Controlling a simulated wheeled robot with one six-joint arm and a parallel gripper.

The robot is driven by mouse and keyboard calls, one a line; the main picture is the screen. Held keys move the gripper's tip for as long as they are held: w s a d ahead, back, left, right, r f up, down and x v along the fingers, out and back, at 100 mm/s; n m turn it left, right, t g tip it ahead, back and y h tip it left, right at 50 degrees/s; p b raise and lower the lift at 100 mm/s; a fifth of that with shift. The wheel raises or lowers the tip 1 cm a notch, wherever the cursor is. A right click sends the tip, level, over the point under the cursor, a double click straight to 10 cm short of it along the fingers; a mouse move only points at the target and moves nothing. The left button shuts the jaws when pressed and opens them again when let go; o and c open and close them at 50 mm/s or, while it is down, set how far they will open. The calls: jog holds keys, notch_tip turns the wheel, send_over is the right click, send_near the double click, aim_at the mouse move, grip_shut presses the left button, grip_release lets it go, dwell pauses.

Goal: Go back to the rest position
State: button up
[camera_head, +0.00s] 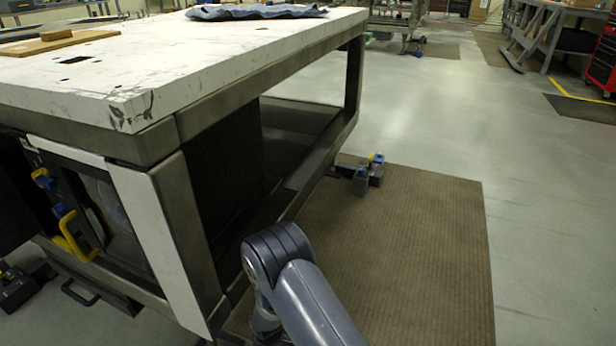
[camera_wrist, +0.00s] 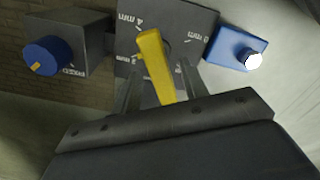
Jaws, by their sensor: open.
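In the wrist view a grey turret plate (camera_wrist: 203,22) carries upside-down marks, among them "4 mm" and "8 mm". A yellow lever (camera_wrist: 155,60) sits on its face, slightly tilted. My gripper (camera_wrist: 158,78) is open, with one finger on each side of the lever. I cannot tell whether a finger touches it. In the head view my arm (camera_head: 295,290) shows at the bottom centre, but my gripper, the plate and the lever cannot be made out there.
A blue knob (camera_wrist: 41,56) on a grey block is left of the plate, and a blue block (camera_wrist: 230,45) with a bright white button (camera_wrist: 253,62) is right. In the head view a white-topped workbench (camera_head: 190,75) stands left of my arm. Floor (camera_head: 540,200) at the right is clear.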

jog(key=shift+r, duration=0.15)
notch_tip(320, 180, up, 10)
jog(key=p, duration=0.4)
notch_tip(320, 180, down, 11)
jog(key=b, duration=0.4)
jog(key=shift+b, duration=0.3)
jog(key=shift+r+n+p, duration=0.3)
jog(key=shift+r+p, duration=0.1)
jog(key=shift+p, duration=0.05)
jog(key=shift+n, duration=0.4)
jog(key=n+p, duration=0.1)
jog(key=n, duration=0.3)
jog(key=shift+n+p, duration=0.3)
jog(key=shift+p, duration=0.1)
jog(key=shift+n+p, duration=0.65)
jog(key=shift+n, duration=0.95)
